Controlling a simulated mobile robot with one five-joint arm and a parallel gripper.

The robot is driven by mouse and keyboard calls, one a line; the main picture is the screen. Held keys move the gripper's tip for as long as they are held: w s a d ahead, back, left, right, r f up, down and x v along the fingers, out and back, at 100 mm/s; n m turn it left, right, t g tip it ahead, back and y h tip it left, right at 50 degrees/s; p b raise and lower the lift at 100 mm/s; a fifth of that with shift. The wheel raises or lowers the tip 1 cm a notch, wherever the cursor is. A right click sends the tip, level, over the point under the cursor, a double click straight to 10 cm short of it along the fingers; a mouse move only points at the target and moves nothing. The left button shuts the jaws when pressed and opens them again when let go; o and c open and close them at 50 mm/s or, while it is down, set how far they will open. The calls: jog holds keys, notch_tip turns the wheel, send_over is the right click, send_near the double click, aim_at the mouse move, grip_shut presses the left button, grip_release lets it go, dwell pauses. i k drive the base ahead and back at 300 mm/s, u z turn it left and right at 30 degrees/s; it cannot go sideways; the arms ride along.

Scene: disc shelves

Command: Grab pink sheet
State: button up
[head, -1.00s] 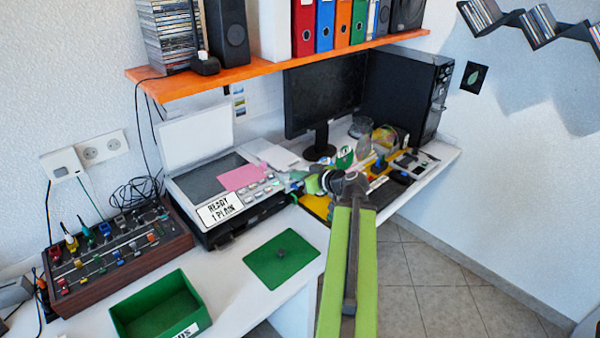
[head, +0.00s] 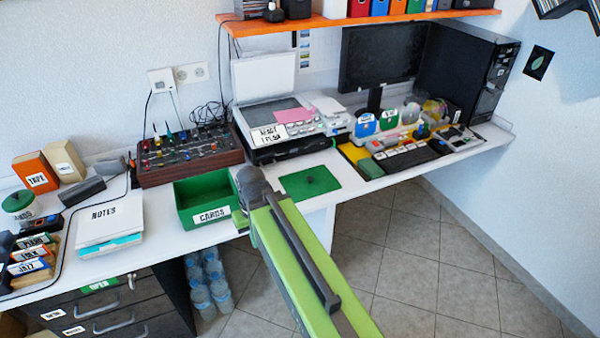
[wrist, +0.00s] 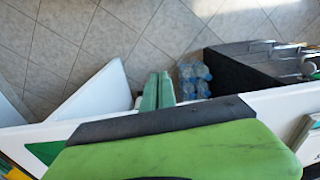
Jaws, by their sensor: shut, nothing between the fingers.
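The pink sheet (head: 293,115) lies on the open scanner (head: 272,108), beside its panel of buttons, in the head view. It is not in the wrist view. My gripper (wrist: 158,76) shows in the wrist view as two green fingers, shut together and empty, pointing over the floor past the desk's front edge. In the head view the arm's end is by the desk edge, right of the green CARDS box, apart from the pink sheet and nearer to me. The fingers are mostly hidden behind the arm there.
The green CARDS box (head: 203,201) and a green mat (head: 309,183) sit on the desk near the arm. A mixer (head: 188,155) stands left of the scanner. An orange shelf (head: 290,24) hangs above. Bottles (head: 207,283) stand on the floor beside the drawers (head: 110,315).

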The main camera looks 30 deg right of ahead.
aim_at(298, 114)
jog(key=z, duration=0.15)
jog(key=k, duration=0.15)
jog(key=u, duration=3.15)
jog(key=k, duration=2.1)
jog(key=z, duration=1.4)
jog(key=i, duration=1)
jog(key=u, duration=0.05)
